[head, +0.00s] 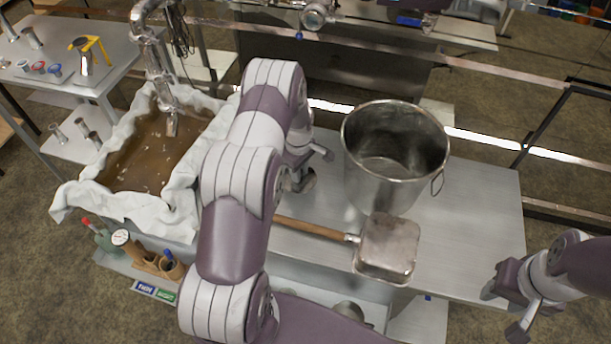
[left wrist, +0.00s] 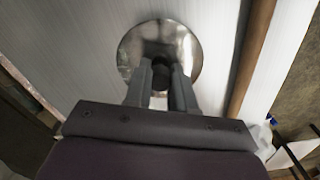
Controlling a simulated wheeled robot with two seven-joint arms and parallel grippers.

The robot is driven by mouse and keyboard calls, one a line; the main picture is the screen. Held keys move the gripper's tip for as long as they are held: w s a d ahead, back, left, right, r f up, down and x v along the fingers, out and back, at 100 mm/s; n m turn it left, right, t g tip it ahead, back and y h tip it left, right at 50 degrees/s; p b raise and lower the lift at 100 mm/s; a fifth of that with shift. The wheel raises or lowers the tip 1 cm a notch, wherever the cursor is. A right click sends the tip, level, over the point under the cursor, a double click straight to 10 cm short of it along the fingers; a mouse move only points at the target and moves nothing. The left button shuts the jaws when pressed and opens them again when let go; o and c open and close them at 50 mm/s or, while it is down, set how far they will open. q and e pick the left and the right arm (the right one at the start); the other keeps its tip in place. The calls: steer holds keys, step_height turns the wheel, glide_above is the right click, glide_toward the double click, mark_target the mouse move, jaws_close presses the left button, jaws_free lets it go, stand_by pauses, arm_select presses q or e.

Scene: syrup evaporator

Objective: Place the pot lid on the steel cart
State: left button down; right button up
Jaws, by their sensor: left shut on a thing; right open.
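The pot lid (left wrist: 190,48) is a shiny round steel disc with a dark knob (left wrist: 160,76), seen in the left wrist view. My left gripper (left wrist: 162,88) is shut on the knob. In the head view my left gripper (head: 308,168) is over the steel surface left of the pot, and my arm hides most of the lid. A brushed steel top (head: 480,205) lies below; it also shows in the left wrist view (left wrist: 85,45). I cannot tell whether the lid touches it. My right gripper (head: 504,308) is open and empty at the lower right.
A large steel pot (head: 395,150) stands on the steel top. A wooden-handled square scoop (head: 388,247) lies before it. A cloth-lined basin (head: 155,150) of brown liquid is left. Another steel table (head: 110,50) holds small fittings. The steel top's right end is clear.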

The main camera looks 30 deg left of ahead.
arm_select(q)
steer(key=shift+s+f, duration=0.1)
steer(key=shift+f, duration=1.8)
steer(key=c, duration=0.9)
jaws_free()
steer(key=shift+c, duration=0.2)
steer(key=shift+r, duration=0.15)
